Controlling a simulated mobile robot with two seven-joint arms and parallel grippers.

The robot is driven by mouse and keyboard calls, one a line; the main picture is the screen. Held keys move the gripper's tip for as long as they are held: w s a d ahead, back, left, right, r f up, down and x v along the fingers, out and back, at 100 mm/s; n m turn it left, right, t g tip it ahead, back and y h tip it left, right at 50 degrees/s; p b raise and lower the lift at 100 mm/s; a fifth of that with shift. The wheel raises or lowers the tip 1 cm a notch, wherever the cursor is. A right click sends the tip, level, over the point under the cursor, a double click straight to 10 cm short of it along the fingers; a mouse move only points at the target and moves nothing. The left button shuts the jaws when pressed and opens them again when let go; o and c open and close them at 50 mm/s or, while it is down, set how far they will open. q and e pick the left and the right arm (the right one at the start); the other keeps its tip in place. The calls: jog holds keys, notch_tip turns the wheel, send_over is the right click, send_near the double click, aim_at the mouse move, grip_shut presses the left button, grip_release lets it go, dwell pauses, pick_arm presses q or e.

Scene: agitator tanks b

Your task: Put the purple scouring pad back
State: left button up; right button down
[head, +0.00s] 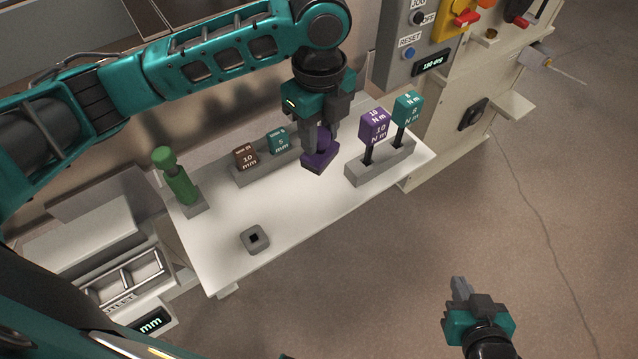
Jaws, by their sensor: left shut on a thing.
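The purple scouring pad (318,161) is a dark purple block with a purple grip on top. It is at the back middle of the white table (290,210), right of the grey rack that holds the brown and teal blocks. My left gripper (322,138) points down and is shut on the pad's grip, hiding part of it. I cannot tell whether the pad touches the table. My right gripper (461,291) is low at the right, over the floor and away from the table. Its finger gap is not clear.
A brown block (245,157) and a teal block (279,140) sit in a grey rack. Purple (374,126) and teal (408,106) torque tools stand in a grey holder (380,167). A green tool (179,184) stands at left. A grey square socket (255,239) is near the front edge.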

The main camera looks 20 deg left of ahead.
pick_arm(q)
notch_tip(320, 180, down, 14)
jog(key=shift+r+b, duration=0.15)
jog(key=shift+b, duration=0.7)
jog(key=o, duration=0.9)
notch_tip(320, 180, up, 12)
jog(key=shift+p, duration=0.85)
